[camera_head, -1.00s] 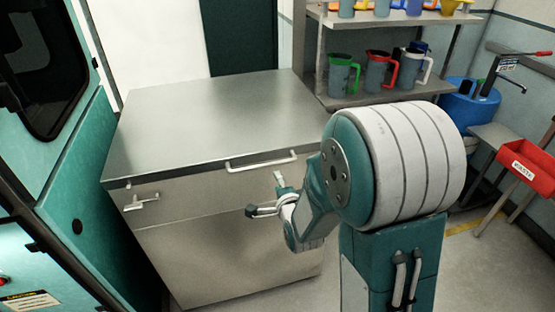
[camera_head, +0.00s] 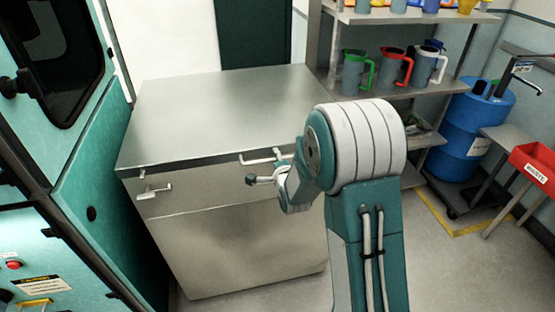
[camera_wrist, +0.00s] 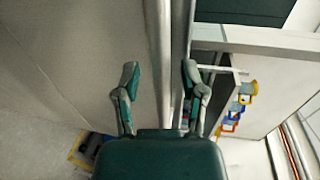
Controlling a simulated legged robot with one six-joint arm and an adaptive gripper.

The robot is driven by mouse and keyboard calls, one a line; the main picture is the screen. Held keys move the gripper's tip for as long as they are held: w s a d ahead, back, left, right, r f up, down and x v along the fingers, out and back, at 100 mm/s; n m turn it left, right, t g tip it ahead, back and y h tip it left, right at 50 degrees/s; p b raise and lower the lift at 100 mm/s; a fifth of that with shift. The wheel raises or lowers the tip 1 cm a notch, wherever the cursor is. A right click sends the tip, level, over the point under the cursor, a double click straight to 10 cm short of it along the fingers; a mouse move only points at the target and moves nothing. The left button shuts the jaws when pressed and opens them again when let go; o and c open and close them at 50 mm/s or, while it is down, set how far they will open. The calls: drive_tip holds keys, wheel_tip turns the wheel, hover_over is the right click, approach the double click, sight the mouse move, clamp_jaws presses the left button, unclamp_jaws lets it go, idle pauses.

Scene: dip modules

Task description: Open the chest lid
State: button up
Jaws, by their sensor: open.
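The chest (camera_head: 235,245) is a large brushed-metal box. Its flat lid (camera_head: 215,110) lies level and closed on top. A white bar handle (camera_head: 255,160) is on the lid's front edge, partly hidden behind my gripper. A small latch-like fitting (camera_head: 152,192) is at the front left. My gripper (camera_head: 263,167) is open at the front of the chest, close to the handle. In the wrist view its two fingers (camera_wrist: 160,76) stand apart, with a long metal edge running between them. I cannot tell whether they touch the handle.
A teal cabinet (camera_head: 95,220) stands close on the chest's left. Shelves (camera_head: 400,88) with several pitchers are behind on the right. The floor (camera_head: 445,270) at the front right is clear.

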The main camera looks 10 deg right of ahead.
drive_tip(key=shift+a, duration=0.3)
drive_tip(key=c, duration=0.4)
clamp_jaws()
drive_tip(key=shift+d, duration=0.45)
